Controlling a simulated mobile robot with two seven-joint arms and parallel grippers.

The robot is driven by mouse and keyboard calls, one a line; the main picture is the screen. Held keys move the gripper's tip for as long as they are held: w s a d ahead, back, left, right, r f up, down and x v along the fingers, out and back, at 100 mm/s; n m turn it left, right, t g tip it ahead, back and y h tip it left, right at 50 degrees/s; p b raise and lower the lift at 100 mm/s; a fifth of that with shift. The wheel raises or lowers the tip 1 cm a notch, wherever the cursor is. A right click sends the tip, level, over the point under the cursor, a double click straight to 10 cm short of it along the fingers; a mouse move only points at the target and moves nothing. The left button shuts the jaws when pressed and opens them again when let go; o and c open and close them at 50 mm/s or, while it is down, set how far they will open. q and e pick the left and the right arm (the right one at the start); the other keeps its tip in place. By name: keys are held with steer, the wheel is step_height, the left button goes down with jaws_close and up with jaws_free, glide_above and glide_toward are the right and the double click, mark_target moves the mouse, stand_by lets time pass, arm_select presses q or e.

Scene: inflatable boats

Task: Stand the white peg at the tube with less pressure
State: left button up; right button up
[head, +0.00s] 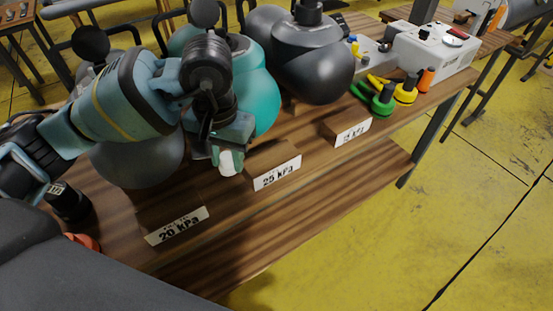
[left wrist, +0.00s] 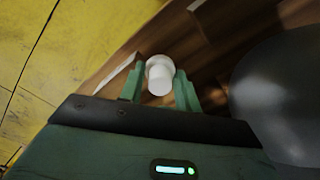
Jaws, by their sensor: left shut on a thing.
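My left gripper (head: 228,158) is shut on the white peg (head: 227,164), in front of the teal tube (head: 262,100) and just left of the "25 kPa" card (head: 277,174). In the left wrist view the peg (left wrist: 160,76) sits between the green fingers (left wrist: 158,88). I cannot tell whether the peg touches the table. A grey tube (head: 140,162) stands at the left behind the "20 kPa" card (head: 177,227), partly hidden by my arm. A dark grey tube (head: 315,65) stands at the right behind a third card (head: 352,131), whose number is unclear. My right gripper is out of view.
The wooden table (head: 235,203) has a free strip along its front edge. Green, yellow and orange valve-like parts (head: 383,100) and a white box (head: 435,50) stand at the right end. A black cylinder (head: 68,203) and an orange-red thing (head: 84,242) are at the left.

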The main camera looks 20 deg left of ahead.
arm_select(q)
steer(key=shift+s+d+r+n, duration=0.2)
steer(key=shift+s+d+n, duration=0.15)
steer(key=shift+d+n, duration=0.05)
steer(key=s+d+n+p, duration=0.2)
steer(key=s+d+n, duration=0.4)
steer(key=n, duration=0.3)
steer(key=shift+s+d+r+n, duration=0.25)
steer(key=shift+d+r+n, duration=0.05)
steer(key=shift+d+r, duration=0.15)
steer(key=shift+w, duration=0.1)
steer(key=w, duration=0.5)
steer(key=w+a+f, duration=0.1)
steer(key=w, duration=0.4)
steer(key=w+a, duration=0.1)
steer(key=w, duration=0.4)
steer(key=shift+w+f+p, duration=0.25)
steer(key=shift+w+p, duration=0.05)
steer(key=shift+p, duration=0.05)
step_height(320, 180, down, 4)
steer(key=shift+r, duration=0.25)
